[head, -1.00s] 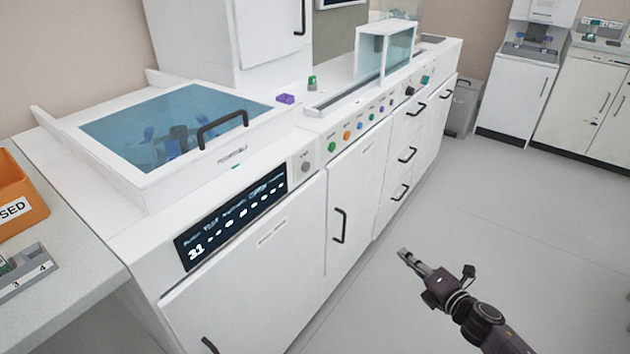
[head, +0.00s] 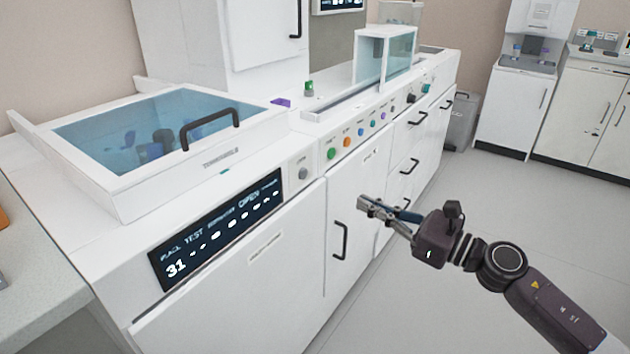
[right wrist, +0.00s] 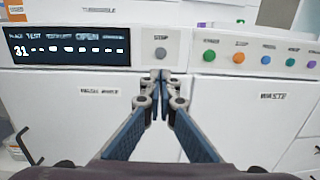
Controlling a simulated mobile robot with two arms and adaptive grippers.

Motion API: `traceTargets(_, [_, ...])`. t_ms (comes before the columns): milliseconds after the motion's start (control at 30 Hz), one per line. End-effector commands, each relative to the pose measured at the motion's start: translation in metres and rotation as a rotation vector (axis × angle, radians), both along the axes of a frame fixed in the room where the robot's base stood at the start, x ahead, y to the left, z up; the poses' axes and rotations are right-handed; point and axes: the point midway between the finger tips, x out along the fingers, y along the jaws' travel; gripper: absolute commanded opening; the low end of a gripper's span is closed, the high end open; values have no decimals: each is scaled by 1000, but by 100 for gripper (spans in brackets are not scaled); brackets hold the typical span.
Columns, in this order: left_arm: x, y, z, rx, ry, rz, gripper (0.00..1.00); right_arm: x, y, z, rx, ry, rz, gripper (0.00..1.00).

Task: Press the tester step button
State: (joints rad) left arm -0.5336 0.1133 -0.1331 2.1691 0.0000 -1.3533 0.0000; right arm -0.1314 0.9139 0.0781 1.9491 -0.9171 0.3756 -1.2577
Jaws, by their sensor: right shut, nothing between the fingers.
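A grey round button (head: 303,172) sits on the white front panel, right of the dark display (head: 218,228). It also shows in the right wrist view (right wrist: 161,54), under a small, blurred label that I cannot read surely. My right gripper (head: 366,203) is shut and empty, in front of the cabinet doors. In the right wrist view its fingertips (right wrist: 160,76) appear just below the grey button, and I see no contact. My left gripper is not in view.
Several coloured buttons, from a green one (head: 331,153) onward, line the panel to the right. A blue-lidded tank (head: 150,135) with a black handle stands on the left. Door handles (head: 341,241) stick out below. The floor at the right is clear.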

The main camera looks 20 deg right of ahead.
Motion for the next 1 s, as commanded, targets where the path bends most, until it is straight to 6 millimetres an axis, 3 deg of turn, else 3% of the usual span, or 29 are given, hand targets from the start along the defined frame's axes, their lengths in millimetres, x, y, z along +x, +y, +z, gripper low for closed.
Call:
traceTargets(367, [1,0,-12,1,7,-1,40,22,15,4,1,-3,-1,0])
traceTargets(1000, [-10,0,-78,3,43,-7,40,95,66,8,5,0,-1,0])
